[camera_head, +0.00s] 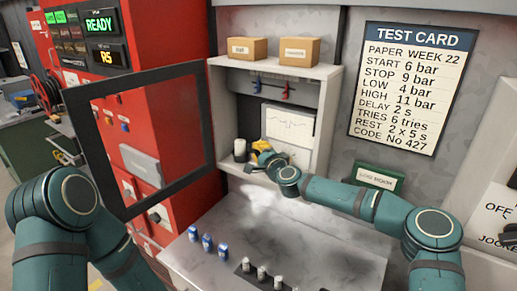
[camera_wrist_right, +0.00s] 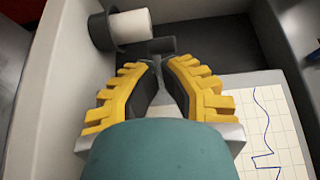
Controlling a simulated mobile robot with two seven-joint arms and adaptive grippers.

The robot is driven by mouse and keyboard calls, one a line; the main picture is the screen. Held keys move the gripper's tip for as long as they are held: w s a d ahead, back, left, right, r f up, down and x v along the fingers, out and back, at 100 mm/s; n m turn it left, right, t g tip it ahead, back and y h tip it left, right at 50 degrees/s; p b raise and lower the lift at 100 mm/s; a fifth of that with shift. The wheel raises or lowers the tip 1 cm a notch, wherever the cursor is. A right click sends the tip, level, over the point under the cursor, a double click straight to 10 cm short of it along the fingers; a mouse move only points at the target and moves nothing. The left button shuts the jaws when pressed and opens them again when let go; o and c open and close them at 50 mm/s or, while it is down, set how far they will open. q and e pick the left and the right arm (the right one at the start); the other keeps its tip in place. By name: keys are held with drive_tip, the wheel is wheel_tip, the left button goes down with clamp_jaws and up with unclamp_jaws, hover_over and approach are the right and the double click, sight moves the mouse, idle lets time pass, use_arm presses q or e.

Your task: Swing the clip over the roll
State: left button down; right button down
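The white paper roll (camera_wrist_right: 131,26) sits on a dark holder at the upper left of the right wrist view. In the head view the roll (camera_head: 240,147) stands in the open white cabinet, left of my right gripper (camera_head: 260,156). The dark grey clip (camera_wrist_right: 163,46) is beside the roll, on its right, not over it. My right gripper (camera_wrist_right: 162,66) has yellow fingers drawn together at the tips, with the clip's narrow grey stem between them. The clip's pivot is hidden. My left arm enters the head view at left; its gripper is out of view.
A chart sheet (camera_wrist_right: 262,115) lies right of my right gripper. The dark-framed door (camera_head: 207,125) hangs open at left, before a red panel (camera_head: 160,55). Two boxes stand on the cabinet top. Blue cans (camera_head: 207,242) and small bottles stand on the grey bench (camera_head: 320,245).

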use_arm(q)
drive_tip(key=shift+s, duration=0.2)
use_arm(e)
drive_tip(key=shift+s+r, duration=0.1)
drive_tip(key=shift+s, duration=0.1)
drive_tip(key=shift+a, duration=0.1)
drive_tip(key=shift+w+a+m+h, duration=0.1)
drive_tip(key=shift+a+m+h, duration=0.1)
drive_tip(key=shift+m+h, duration=0.15)
